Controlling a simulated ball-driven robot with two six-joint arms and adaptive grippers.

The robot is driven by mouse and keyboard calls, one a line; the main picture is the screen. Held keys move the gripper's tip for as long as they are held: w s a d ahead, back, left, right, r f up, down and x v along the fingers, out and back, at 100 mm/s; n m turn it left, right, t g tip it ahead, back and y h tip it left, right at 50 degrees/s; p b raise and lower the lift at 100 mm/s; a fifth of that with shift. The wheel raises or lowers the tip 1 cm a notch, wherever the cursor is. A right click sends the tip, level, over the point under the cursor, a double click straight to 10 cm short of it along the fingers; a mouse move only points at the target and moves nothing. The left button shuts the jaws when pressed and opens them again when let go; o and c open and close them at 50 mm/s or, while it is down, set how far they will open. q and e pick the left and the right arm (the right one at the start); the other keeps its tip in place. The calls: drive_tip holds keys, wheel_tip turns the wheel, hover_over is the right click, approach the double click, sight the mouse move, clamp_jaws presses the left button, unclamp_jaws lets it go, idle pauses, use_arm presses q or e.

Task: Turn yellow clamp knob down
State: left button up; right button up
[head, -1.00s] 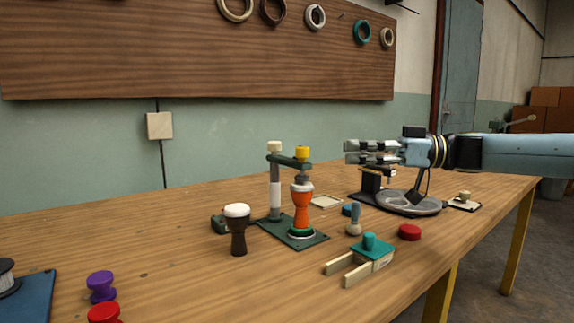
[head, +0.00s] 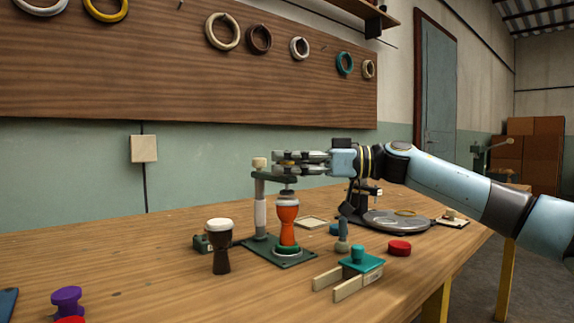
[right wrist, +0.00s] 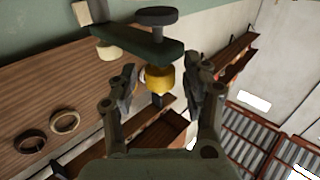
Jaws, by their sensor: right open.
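The green clamp stand (head: 261,187) stands on the table with an orange goblet drum (head: 288,223) under its arm. My right gripper (head: 277,161) reaches in from the right at the top of the clamp, and its fingers hide the yellow knob in the head view. In the right wrist view the yellow knob (right wrist: 159,78) sits between my two spread fingers, with gaps on both sides. The clamp arm (right wrist: 150,47) and a dark grey disc (right wrist: 157,15) lie beyond it. My left gripper is out of view.
A dark drum with a white head (head: 219,245) stands left of the clamp. A teal-handled fork-shaped piece (head: 358,263), a red disc (head: 399,248) and a round grey plate (head: 397,222) are to the right. The front middle of the table is clear.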

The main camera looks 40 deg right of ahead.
drive_tip(key=shift+c, duration=0.4)
clamp_jaws()
